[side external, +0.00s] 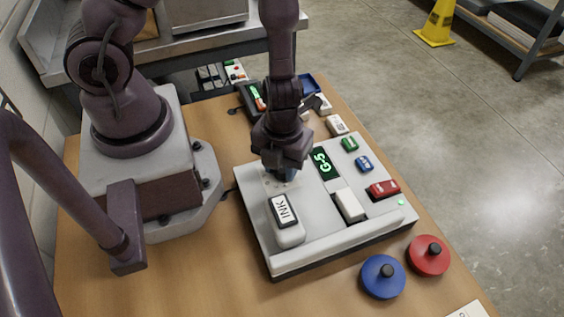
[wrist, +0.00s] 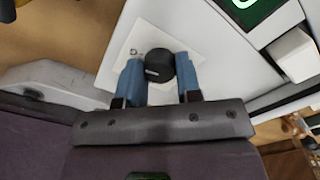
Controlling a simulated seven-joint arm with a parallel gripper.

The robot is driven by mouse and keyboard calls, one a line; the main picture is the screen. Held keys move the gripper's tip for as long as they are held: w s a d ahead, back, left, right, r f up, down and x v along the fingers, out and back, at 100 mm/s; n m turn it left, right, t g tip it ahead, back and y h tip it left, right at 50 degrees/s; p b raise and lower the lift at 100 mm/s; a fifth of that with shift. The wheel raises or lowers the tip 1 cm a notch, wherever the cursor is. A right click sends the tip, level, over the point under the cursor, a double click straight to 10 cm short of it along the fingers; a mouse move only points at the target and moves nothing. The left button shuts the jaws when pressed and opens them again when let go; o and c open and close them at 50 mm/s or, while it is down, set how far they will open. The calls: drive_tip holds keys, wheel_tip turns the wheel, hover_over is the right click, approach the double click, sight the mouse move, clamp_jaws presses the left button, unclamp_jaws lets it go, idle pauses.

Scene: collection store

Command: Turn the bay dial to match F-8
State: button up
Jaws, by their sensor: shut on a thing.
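The bay dial is a round black knob (wrist: 159,66) on a pale plate on the console, seen in the wrist view. In the side external view my gripper mostly hides it. My gripper (wrist: 159,78) has its two blue fingers on either side of the knob and is shut on it. It also shows in the side external view (side external: 284,176), pointing down at the console's left part.
An INK block (side external: 288,226) stands in front of my gripper. The console also bears a white block (side external: 348,205), a red button (side external: 383,189), a blue one (side external: 364,163) and a green one (side external: 349,144). Blue (side external: 382,277) and red (side external: 428,256) knobbed discs lie on the table at right.

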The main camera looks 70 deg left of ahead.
sight(283, 167)
drive_tip(key=shift+n, duration=2.9)
drive_tip(key=o, duration=0.9)
drive_tip(key=shift+r, duration=6.5)
